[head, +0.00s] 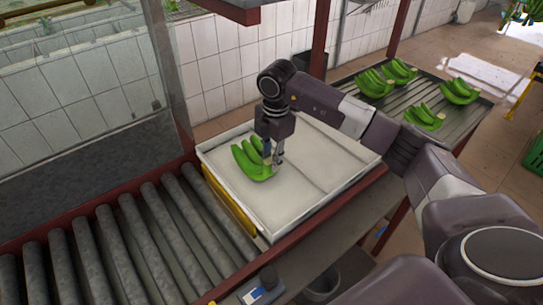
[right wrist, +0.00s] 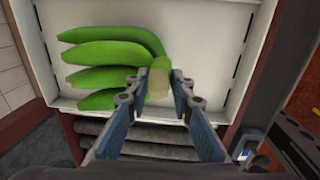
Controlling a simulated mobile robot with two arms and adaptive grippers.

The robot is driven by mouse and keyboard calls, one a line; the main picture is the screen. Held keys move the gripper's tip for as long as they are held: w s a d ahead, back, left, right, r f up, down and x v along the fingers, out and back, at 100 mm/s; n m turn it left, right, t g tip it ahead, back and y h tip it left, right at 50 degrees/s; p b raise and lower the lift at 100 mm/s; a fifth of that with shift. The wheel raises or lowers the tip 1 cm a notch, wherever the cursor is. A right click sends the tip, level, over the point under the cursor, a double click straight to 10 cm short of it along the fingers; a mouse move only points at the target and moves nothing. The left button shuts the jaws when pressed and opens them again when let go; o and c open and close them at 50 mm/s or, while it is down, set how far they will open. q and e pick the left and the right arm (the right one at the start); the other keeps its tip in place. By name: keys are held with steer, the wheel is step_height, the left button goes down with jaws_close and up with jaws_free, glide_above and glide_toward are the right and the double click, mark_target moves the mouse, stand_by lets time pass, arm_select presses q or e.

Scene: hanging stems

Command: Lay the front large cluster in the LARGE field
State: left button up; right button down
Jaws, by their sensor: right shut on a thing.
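A green banana cluster (head: 252,165) is in the left part of the white tray (head: 310,204), near its left wall. My right gripper (head: 274,160) points down and is shut on the crown of this cluster. In the right wrist view the fingers (right wrist: 158,92) stand on both sides of the pale crown, with several bananas (right wrist: 100,55) reaching left over the white tray floor. Whether the cluster touches the floor is hard to tell. No LARGE label is readable, so I cannot tell which field it is over. My left gripper is not in view.
Several other green clusters (head: 457,91) lie on a dark slatted table (head: 372,112) at the back right. A roller conveyor (head: 110,240) runs left of the tray. A red post (head: 319,40) stands behind the tray. The tray's right part is empty.

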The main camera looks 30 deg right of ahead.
steer(key=shift+w+f, duration=0.1)
steer(key=shift+f, duration=0.15)
stand_by(0.5)
steer(key=c, duration=1.6)
jaws_free()
steer(key=shift+s+f, duration=0.25)
steer(key=shift+w+r, duration=0.1)
steer(key=shift+r, duration=0.4)
step_height(320, 180, up, 11)
steer(key=s, duration=0.1)
steer(key=shift+r, duration=0.2)
